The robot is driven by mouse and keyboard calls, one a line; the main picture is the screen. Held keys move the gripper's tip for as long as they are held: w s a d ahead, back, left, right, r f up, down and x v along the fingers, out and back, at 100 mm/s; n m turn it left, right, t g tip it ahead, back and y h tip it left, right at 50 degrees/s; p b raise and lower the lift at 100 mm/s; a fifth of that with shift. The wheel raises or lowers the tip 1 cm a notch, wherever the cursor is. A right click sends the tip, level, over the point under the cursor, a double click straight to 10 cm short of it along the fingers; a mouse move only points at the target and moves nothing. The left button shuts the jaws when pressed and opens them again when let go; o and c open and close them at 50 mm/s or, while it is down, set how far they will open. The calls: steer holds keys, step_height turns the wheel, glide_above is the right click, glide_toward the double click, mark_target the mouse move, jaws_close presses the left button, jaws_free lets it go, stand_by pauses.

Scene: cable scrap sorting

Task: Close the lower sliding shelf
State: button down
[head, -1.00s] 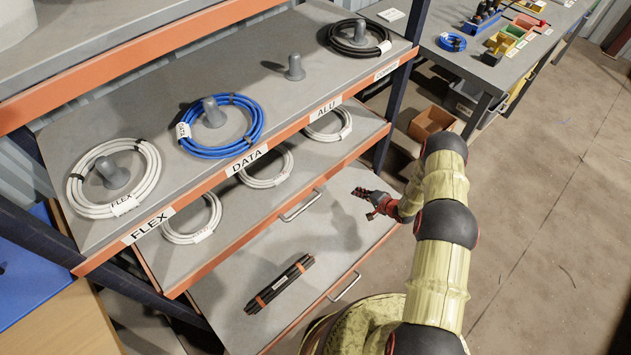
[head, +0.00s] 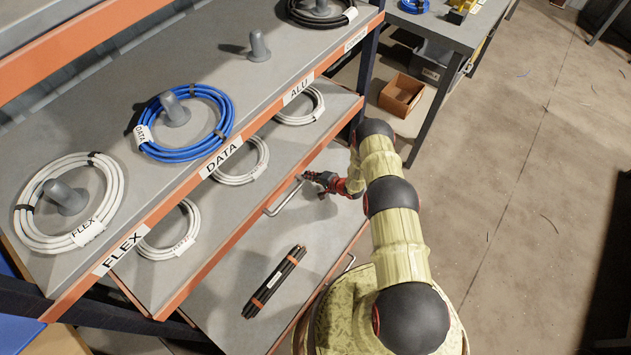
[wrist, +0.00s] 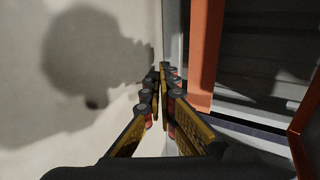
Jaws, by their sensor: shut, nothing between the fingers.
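The lower sliding shelf (head: 222,303) is a grey board with an orange front edge, pulled out below the shelf of white coils. A black cable bundle (head: 273,282) with orange bands lies on it. A metal handle is at its front edge, partly hidden behind my arm. My gripper (head: 309,177) is shut and empty, above the far right part of this shelf, close to the end of the upper sliding shelf's handle (head: 284,198). I cannot tell whether they touch. In the wrist view my closed fingers (wrist: 162,80) point along a grey surface bearing a shadow.
The upper sliding shelf (head: 215,258) is also partly out and holds white coils. The fixed top shelf carries white, blue and black coils on pegs. A dark rack post (head: 366,70) stands behind my gripper.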

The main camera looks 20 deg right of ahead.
steer(key=shift+w+a+r+b, duration=0.1)
steer(key=shift+w+a+b, duration=0.15)
steer(key=shift+w+a, duration=0.35)
steer(key=shift+w+a+r+b, duration=0.1)
steer(key=shift+w+a+b, duration=0.15)
steer(key=shift+w, duration=0.55)
